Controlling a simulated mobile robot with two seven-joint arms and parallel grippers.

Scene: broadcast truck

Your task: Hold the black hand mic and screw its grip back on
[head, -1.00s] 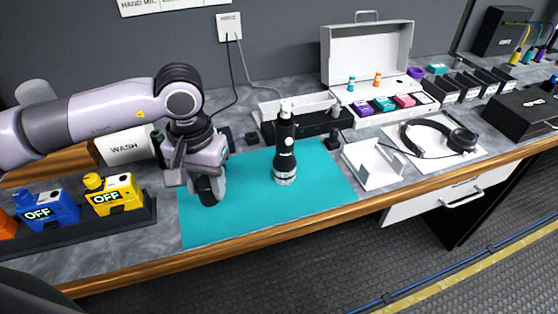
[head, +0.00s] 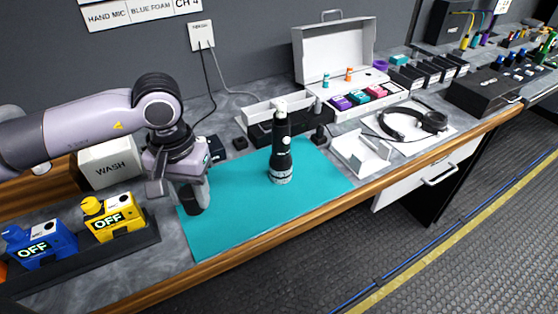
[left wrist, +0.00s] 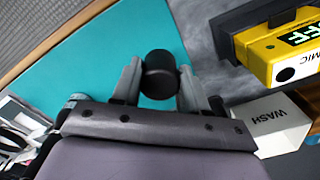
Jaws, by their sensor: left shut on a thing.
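In the left wrist view the cylinder (left wrist: 160,75) sits between the two fingers of the left gripper (left wrist: 160,88), seen end-on over the mat. My right gripper is not in view.
Blue (head: 40,248) and yellow (head: 112,218) boxes marked OFF stand in a dark rack at front left. A white WASH box (head: 110,167) stands behind. Behind the mic is a white tray (head: 262,112); an open white case (head: 335,60) and headphones (head: 412,124) lie right.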

